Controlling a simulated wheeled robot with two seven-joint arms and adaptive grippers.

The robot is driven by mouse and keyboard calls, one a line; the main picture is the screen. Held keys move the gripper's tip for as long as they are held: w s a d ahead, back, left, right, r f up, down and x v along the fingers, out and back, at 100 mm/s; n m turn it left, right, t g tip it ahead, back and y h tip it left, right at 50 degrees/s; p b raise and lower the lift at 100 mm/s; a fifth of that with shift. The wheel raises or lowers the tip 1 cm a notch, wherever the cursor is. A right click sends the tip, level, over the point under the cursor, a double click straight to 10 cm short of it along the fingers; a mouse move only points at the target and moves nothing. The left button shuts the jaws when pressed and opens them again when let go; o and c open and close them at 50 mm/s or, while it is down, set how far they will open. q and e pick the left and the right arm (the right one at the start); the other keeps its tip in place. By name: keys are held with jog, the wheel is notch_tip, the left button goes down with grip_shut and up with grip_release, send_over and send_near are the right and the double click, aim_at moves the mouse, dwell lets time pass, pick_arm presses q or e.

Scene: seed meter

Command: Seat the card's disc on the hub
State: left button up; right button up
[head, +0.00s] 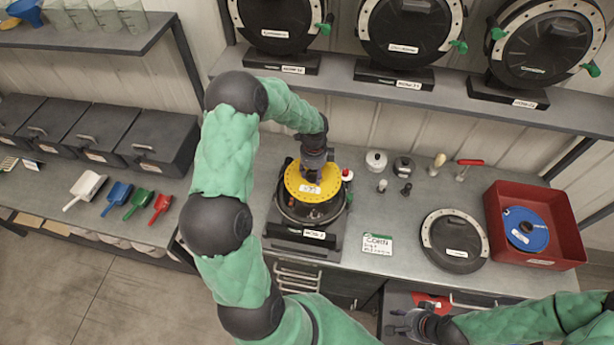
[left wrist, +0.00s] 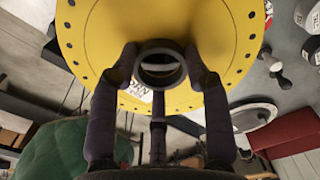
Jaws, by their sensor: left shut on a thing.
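My left gripper (head: 314,163) is shut on the dark central knob of a yellow disc (head: 299,190). In the left wrist view its fingers close around the ring-shaped knob (left wrist: 160,66), and small dark holes line the rim of the yellow disc (left wrist: 215,40). The disc is over the open meter housing (head: 282,208) and hides most of its inside, including the hub. I cannot tell whether disc and hub touch. The card (head: 377,246) with a green header reading CORN lies right of the meter. My right gripper (head: 396,324) is empty and looks open at the bench's front edge.
A round black lid (head: 455,258) lies right of the card. A red bin (head: 565,225) holds a blue disc (head: 526,238). Small knobs and tools (head: 376,162) stand behind. Lidded meters (head: 400,35) fill the shelf above. Coloured scoops (head: 117,195) lie left.

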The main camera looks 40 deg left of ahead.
aim_at(311, 184)
pick_arm(q)
jog(key=f+b, duration=0.2)
jog(key=f, duration=0.1)
jog(key=shift+w+a, duration=0.1)
jog(key=shift+a, duration=0.25)
jog(key=shift+w+a+f+b, duration=0.1)
jog(key=shift+a+f+b, duration=0.15)
jog(key=shift+f+b, duration=0.15)
jog(key=shift+d+f, duration=0.1)
jog(key=shift+f, duration=0.15)
jog(key=shift+f+b, duration=1.6)
jog(key=shift+f, duration=0.4)
jog(key=shift+f+b, duration=1.75)
jog(key=shift+f, duration=0.7)
dwell(2.2)
